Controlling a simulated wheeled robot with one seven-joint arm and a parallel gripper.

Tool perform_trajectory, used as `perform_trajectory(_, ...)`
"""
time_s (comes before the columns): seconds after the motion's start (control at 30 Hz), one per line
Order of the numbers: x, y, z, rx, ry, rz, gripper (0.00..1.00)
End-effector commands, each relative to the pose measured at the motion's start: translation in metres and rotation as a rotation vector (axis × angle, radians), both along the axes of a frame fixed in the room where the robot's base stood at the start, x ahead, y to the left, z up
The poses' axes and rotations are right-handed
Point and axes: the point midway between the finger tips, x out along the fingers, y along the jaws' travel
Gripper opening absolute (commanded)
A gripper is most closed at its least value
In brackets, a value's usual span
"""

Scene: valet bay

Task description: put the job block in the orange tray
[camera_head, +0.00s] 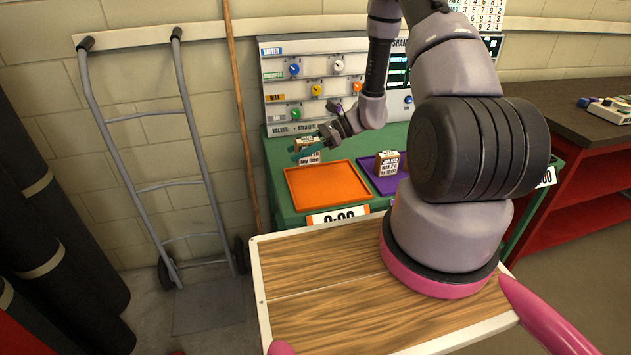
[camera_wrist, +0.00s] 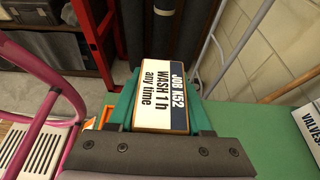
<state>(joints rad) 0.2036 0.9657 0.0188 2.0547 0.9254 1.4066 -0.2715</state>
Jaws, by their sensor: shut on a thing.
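The orange tray looks empty and lies flat on the green table. Only a small orange patch shows left of the fingers in the wrist view.
A purple tray (camera_head: 377,181) with another job block (camera_head: 387,164) stands right of the orange tray. A white time sign (camera_head: 338,215) is at the table's front edge. A valve board (camera_head: 318,85) rises behind. A hand truck (camera_head: 150,170) leans on the wall at left.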

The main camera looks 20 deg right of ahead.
Motion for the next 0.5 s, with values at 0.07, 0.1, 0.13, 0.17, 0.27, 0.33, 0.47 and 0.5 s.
perform_trajectory(0.07,-0.001,0.000,-0.017,0.001,0.005,0.001,0.00)
perform_trajectory(0.1,-0.001,0.000,-0.025,0.001,0.005,0.001,0.00)
perform_trajectory(0.13,-0.001,0.000,-0.030,0.001,0.005,0.001,0.00)
perform_trajectory(0.17,-0.001,0.000,-0.034,0.001,0.004,0.000,0.00)
perform_trajectory(0.27,-0.001,0.000,-0.043,0.001,0.002,0.000,0.00)
perform_trajectory(0.33,0.000,0.000,-0.047,0.001,0.002,-0.001,0.00)
perform_trajectory(0.47,-0.001,0.000,-0.062,0.001,0.005,-0.002,0.00)
perform_trajectory(0.5,-0.001,0.000,-0.068,0.001,0.004,-0.002,0.00)
